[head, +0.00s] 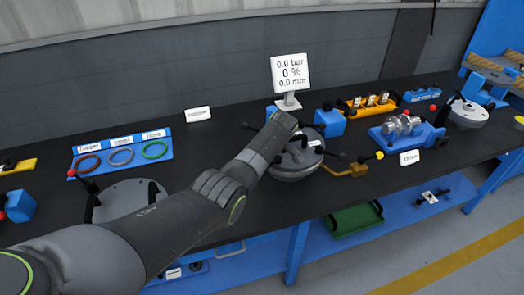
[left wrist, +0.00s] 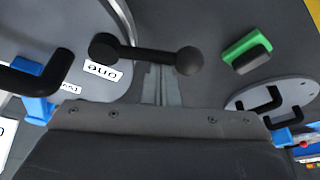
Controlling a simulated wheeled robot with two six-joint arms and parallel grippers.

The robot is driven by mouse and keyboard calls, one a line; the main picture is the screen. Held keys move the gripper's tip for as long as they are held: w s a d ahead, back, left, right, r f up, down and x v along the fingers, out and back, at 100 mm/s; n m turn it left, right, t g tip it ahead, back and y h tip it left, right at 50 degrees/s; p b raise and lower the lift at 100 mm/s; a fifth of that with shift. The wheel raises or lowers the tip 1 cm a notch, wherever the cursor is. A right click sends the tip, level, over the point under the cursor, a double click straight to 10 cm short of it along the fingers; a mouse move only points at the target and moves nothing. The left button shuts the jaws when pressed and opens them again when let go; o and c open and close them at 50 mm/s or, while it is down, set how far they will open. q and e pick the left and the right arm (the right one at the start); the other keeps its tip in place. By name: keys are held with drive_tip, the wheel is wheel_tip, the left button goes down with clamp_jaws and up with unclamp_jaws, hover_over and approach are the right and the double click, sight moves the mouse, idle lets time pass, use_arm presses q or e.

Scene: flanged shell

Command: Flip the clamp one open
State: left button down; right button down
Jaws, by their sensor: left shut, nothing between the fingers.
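The round grey flanged shell (head: 297,172) stands on the dark bench, partly hidden behind my left arm in the head view. Black ball-ended clamp handles stick out around it. In the left wrist view a black bar with a round knob at each end, the clamp handle (left wrist: 150,56), crosses the tips of my left gripper (left wrist: 162,88). A white label (left wrist: 103,72), upside down and apparently reading "one", lies beside it. The grey fingers are together with nothing between them. I cannot tell whether they touch the handle. My right gripper is not in view.
A white display sign (head: 291,72) reading 0.0 bar stands behind the shell. A blue rack (head: 122,153) with coloured rings lies left. A blue fixture (head: 408,133) with a metal part stands right. A green block (left wrist: 246,52) shows in the wrist view.

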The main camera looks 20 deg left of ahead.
use_arm(q)
drive_tip(key=shift+s+d+n+g, duration=0.3)
drive_tip(key=shift+d+n, duration=0.15)
drive_tip(key=shift+n, duration=0.65)
drive_tip(key=shift+s+d, duration=0.1)
drive_tip(key=shift+d, duration=0.2)
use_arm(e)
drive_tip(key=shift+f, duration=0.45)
use_arm(q)
drive_tip(key=shift+b, duration=0.3)
